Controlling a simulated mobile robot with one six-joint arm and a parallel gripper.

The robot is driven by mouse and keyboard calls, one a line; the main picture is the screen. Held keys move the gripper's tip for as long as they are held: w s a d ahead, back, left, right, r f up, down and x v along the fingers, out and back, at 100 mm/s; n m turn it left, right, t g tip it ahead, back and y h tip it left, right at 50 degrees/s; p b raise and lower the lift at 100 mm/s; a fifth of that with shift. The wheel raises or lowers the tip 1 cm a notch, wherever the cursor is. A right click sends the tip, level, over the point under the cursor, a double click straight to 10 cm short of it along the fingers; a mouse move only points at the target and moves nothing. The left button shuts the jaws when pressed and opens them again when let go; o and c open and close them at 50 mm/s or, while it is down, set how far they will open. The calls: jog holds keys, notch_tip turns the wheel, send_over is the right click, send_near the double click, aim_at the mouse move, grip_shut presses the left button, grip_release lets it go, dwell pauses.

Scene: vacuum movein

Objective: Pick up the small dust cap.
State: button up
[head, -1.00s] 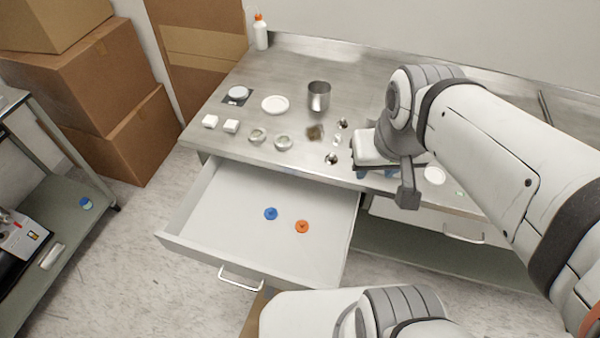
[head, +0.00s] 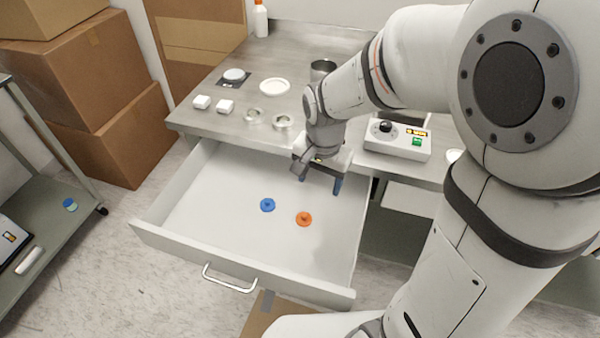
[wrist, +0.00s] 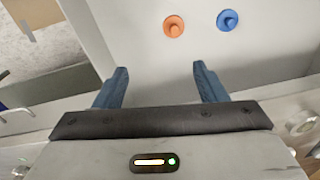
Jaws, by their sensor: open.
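Two knobbed caps lie apart on the floor of the open drawer: a blue cap (head: 267,205) and an orange cap (head: 304,219). They look close in size, so I cannot tell which is the small dust cap. In the wrist view the orange cap (wrist: 173,26) and the blue cap (wrist: 227,20) lie beyond my fingertips. My gripper (head: 320,180) is open and empty, with blue fingers pointing down over the drawer's back right part. It also shows in the wrist view (wrist: 160,72), touching neither cap.
The drawer (head: 245,262) stands pulled out under the steel bench (head: 215,85), its walls around the caps. A box with a knob and green switch (head: 397,140) is on the bench, right of my gripper. Several dishes and white blocks stand at left. The drawer's left half is clear.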

jog(key=m+b, duration=0.1)
jog(key=b, duration=0.2)
send_over(304, 214)
jog(key=shift+g, duration=0.3)
notch_tip(304, 214, down, 8)
jog(key=shift+s+d+f, duration=0.1)
notch_tip(304, 214, down, 7)
jog(key=shift+f, duration=0.15)
jog(key=shift+c, duration=0.5)
jog(key=c, duration=1.1)
